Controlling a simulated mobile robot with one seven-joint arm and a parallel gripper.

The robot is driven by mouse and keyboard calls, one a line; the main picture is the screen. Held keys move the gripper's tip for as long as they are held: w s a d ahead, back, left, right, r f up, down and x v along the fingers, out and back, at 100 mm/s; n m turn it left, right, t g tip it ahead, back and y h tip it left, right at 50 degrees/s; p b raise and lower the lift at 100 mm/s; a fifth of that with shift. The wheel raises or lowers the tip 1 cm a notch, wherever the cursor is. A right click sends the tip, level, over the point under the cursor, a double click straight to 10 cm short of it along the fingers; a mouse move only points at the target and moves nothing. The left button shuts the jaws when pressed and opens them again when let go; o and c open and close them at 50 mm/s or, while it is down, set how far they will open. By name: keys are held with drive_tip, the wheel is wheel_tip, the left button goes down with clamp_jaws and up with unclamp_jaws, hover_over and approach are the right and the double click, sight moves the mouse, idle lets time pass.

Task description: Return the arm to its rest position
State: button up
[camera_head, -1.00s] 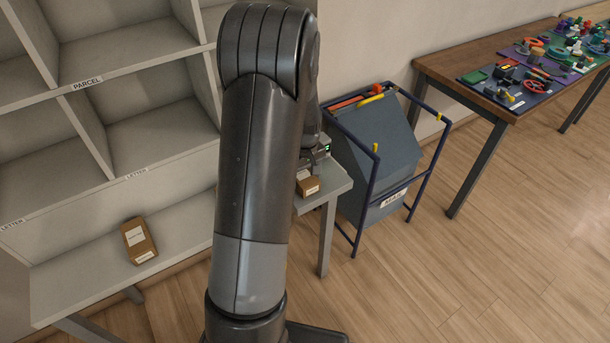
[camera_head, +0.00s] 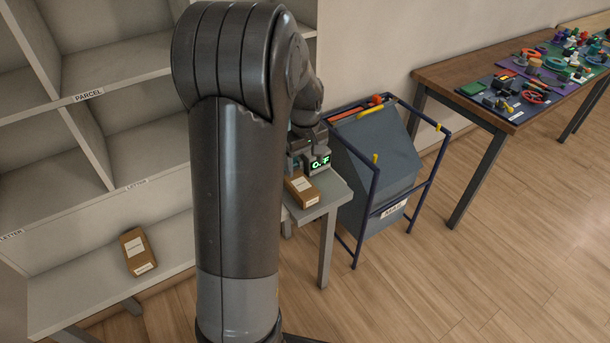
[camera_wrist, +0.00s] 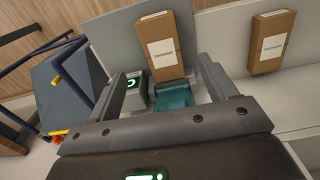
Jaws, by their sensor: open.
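My arm (camera_head: 235,190) stands large and upright in the middle of the head view. It hides part of the shelf and side table. In the wrist view my gripper (camera_wrist: 158,72) has its two fingers spread apart with nothing held between them. A brown parcel (camera_wrist: 163,48) with a white label lies beyond the fingertips; it also shows in the head view (camera_head: 301,190) on the small grey table. A device with a lit green display (camera_head: 320,163) stands just behind that parcel. A teal surface (camera_wrist: 174,96) shows between the fingers.
A second brown parcel (camera_head: 138,252) lies on the lower shelf of the white cubby unit (camera_head: 75,275) at left. A blue mail bin (camera_head: 380,160) in a tubular frame stands right of the small table (camera_head: 335,190). Wooden floor (camera_head: 480,280) is open at right.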

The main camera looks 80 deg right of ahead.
wheel_tip(320, 180, up, 2)
drive_tip(key=shift+r, duration=0.1)
idle(0.6)
